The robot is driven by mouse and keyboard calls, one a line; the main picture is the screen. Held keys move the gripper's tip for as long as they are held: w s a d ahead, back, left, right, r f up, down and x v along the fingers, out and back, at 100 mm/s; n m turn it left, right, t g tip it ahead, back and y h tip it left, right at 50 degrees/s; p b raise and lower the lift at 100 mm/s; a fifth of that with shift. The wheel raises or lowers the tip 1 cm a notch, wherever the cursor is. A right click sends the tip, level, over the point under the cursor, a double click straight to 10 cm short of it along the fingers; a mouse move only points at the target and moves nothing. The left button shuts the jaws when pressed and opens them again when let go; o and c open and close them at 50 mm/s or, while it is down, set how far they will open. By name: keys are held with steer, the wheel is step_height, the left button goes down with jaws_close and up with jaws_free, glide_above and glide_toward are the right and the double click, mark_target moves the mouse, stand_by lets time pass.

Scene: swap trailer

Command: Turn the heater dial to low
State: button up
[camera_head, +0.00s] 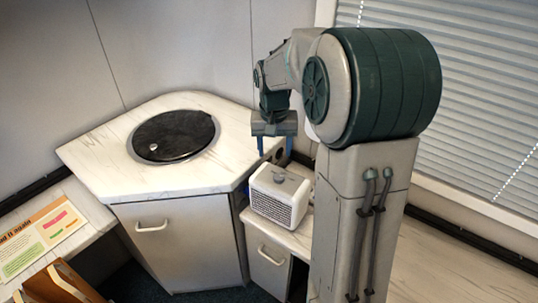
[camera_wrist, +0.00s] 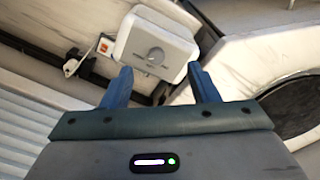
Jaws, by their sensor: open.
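The heater (camera_head: 279,194) is a small white box with a grille front, standing on the lower counter right of the corner cabinet. Its dial (camera_head: 281,180) is on the top face; in the wrist view the heater (camera_wrist: 133,42) shows the round grey dial (camera_wrist: 155,56) near the middle of that face. The markings around the dial are too small to read. My gripper (camera_head: 274,152) is above and behind the heater, pointing down. In the wrist view its blue fingers (camera_wrist: 161,82) are spread apart and empty, with the dial beyond them, not touched.
The corner counter (camera_head: 95,150) with a round black lid (camera_head: 173,135) stands left of the heater, higher than its shelf. A red switch (camera_wrist: 104,46) and a plug (camera_wrist: 72,66) are on the wall strip beside the heater. Window blinds (camera_head: 480,90) are at the right.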

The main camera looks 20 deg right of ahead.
steer(key=m+p, duration=0.1)
glide_toward(279, 176)
steer(key=shift+g+y, duration=0.3)
steer(key=f, duration=0.3)
steer(key=f+p, duration=0.1)
steer(key=f, duration=0.1)
steer(key=f+p, duration=0.1)
steer(key=f, duration=0.2)
steer(key=shift+w+d+f, duration=0.25)
steer(key=shift+w+f, duration=0.05)
steer(key=shift+w, duration=0.05)
steer(key=shift+c, duration=0.3)
steer(key=c, duration=0.9)
